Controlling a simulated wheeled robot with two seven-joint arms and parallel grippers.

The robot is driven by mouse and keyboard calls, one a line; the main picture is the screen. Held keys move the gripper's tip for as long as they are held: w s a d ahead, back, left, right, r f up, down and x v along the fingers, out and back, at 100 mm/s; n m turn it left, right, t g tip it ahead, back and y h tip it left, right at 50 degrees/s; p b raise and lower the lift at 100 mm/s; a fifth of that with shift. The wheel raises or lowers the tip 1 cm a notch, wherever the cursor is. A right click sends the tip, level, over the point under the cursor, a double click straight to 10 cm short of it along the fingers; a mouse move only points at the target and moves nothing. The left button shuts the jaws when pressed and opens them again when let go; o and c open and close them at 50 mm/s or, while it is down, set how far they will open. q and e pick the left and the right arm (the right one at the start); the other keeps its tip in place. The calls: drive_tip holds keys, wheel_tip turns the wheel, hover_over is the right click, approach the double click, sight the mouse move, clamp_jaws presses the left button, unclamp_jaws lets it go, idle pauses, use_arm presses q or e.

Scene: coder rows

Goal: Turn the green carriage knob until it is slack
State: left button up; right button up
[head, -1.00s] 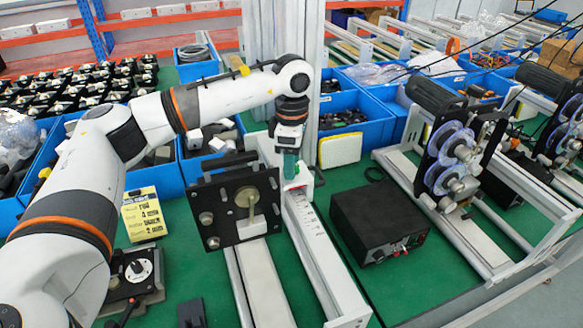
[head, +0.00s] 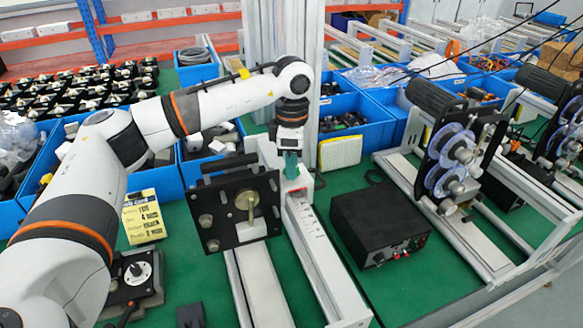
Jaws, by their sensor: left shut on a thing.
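My left arm comes in from the left and its gripper (head: 290,158) points down over the far end of the white rail (head: 325,255). The gripper is shut on the green carriage knob (head: 291,165), a small teal-green piece on the carriage. The fingers and wrist hide much of the knob, so its turn angle cannot be told. A black plate with a brass disc (head: 240,208) stands just left of the rail. My right gripper does not show.
Blue bins (head: 365,128) line the back.

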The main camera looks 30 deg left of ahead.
use_arm(q)
drive_tip(key=n, duration=0.4)
drive_tip(key=shift+n, duration=0.4)
drive_tip(key=n, duration=0.4)
drive_tip(key=shift+r, duration=0.1)
drive_tip(key=shift+n, duration=0.3)
drive_tip(key=n, duration=0.5)
drive_tip(key=shift+n, duration=0.3)
drive_tip(key=n, duration=0.4)
drive_tip(key=shift+n, duration=0.3)
drive_tip(key=o, duration=0.9)
